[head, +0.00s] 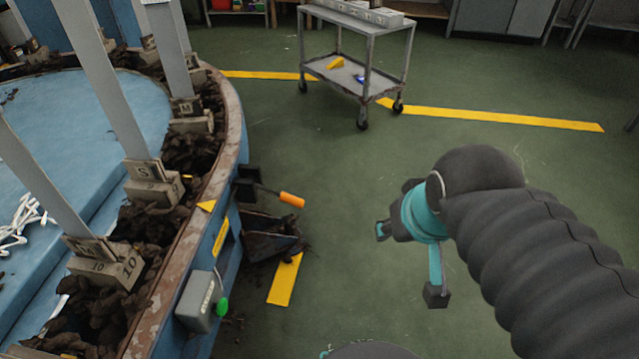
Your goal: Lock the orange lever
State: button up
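The orange lever (291,200) sticks out to the right from a dark bracket (249,183) on the outer side of the round blue machine. Its orange grip is at the end of a thin dark rod and tilts slightly down to the right. My gripper (410,262) is to the right of the lever, over the green floor, with a clear gap between them. Its two fingers are spread apart and nothing shows between them. The inner side of the bracket is hidden.
The round machine's rim (236,120) carries upright boards and dark socks. A dark tray (268,240) juts out below the lever. A grey box with a green button (221,306) is on the machine's side. A metal cart (345,75) stands behind. Open floor lies between.

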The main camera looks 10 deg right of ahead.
aim_at(297, 202)
jog(key=u, duration=1.2)
jog(key=k, duration=1.15)
jog(key=z, duration=0.4)
